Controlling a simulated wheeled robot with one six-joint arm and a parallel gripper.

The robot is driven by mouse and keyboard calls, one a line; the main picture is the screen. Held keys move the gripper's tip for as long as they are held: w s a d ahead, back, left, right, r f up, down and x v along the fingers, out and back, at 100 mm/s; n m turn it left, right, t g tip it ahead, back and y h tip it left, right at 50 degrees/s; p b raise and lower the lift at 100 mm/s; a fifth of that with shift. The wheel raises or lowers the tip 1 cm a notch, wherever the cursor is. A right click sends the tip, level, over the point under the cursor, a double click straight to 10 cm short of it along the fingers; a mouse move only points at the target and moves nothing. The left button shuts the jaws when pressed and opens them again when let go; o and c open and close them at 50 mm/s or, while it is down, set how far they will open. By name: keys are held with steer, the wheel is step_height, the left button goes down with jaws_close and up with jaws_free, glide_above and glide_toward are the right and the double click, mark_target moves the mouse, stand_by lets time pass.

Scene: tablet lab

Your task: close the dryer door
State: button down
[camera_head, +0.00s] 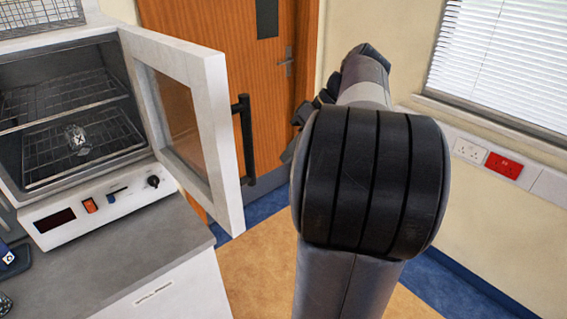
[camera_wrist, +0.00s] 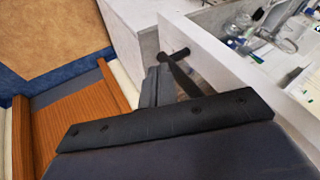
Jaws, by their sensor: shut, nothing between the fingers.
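The dryer (camera_head: 85,215) stands on the bench at the left in the head view. Its white-framed door (camera_head: 215,120) with a brown window stands wide open, swung out to the right of the chamber. A black bar handle (camera_head: 245,140) is on the door's outer face. My gripper (camera_head: 298,128) is to the right of the handle, partly hidden by my arm. In the wrist view my gripper (camera_wrist: 160,85) is shut and empty, with its fingers close to the handle (camera_wrist: 180,72); I cannot tell whether they touch.
A wire rack (camera_head: 70,140) inside the dryer holds a small glass vessel (camera_head: 77,138). The grey bench top (camera_head: 110,255) lies in front of it. A wooden door (camera_head: 210,25) is behind, and a wall with sockets (camera_head: 503,165) is at the right. Floor is free between.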

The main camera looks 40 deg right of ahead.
steer(key=w+a+f+p, duration=0.2)
steer(key=w+a+f, duration=0.1)
steer(key=a+f, duration=0.4)
steer(key=shift+a+f+p, duration=0.3)
steer(key=shift+a+p, duration=0.05)
steer(key=shift+a, duration=0.35)
